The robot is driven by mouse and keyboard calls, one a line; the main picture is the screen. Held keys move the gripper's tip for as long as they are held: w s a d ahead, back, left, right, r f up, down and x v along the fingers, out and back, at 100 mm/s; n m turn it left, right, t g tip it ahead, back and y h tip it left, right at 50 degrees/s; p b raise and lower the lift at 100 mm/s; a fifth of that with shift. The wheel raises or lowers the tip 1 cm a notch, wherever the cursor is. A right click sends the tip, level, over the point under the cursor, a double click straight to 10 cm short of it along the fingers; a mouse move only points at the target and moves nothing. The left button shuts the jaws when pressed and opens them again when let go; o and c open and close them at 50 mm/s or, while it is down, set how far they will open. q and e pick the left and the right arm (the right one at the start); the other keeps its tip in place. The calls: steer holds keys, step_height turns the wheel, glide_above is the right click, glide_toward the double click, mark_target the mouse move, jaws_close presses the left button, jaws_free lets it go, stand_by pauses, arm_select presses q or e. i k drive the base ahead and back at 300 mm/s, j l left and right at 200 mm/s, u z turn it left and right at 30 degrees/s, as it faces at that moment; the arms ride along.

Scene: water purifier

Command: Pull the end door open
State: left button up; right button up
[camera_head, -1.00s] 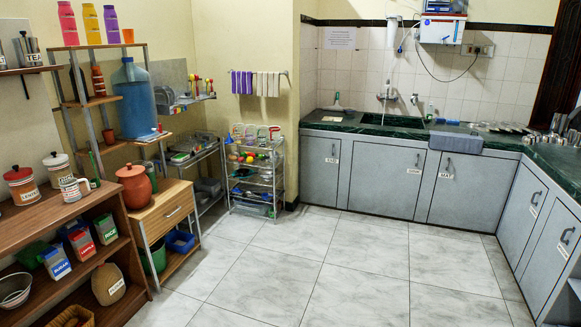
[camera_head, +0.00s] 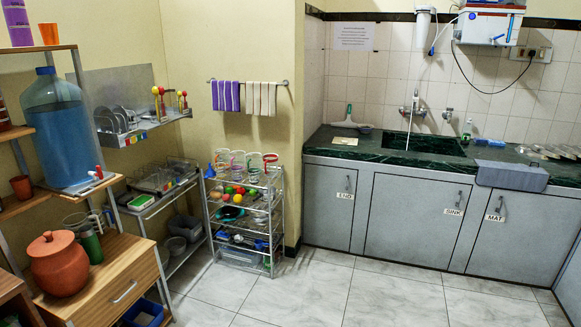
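The end door (camera_head: 328,208) is the grey cabinet door labelled END, at the left end of the counter. It looks shut. Its handle (camera_head: 348,182) is near the door's upper right corner, with the white END label beside it. The sink door (camera_head: 417,221) and the mat door (camera_head: 523,236) are to its right, and both look shut. Neither of my grippers shows in the head view.
A wire rack (camera_head: 245,215) with cups and balls stands just left of the end door, by the wall corner. A wooden drawer unit (camera_head: 110,287) with a clay pot (camera_head: 58,265) is at lower left. The tiled floor (camera_head: 390,297) before the cabinets is clear.

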mark_target(329, 194)
steer(key=i, duration=2.1)
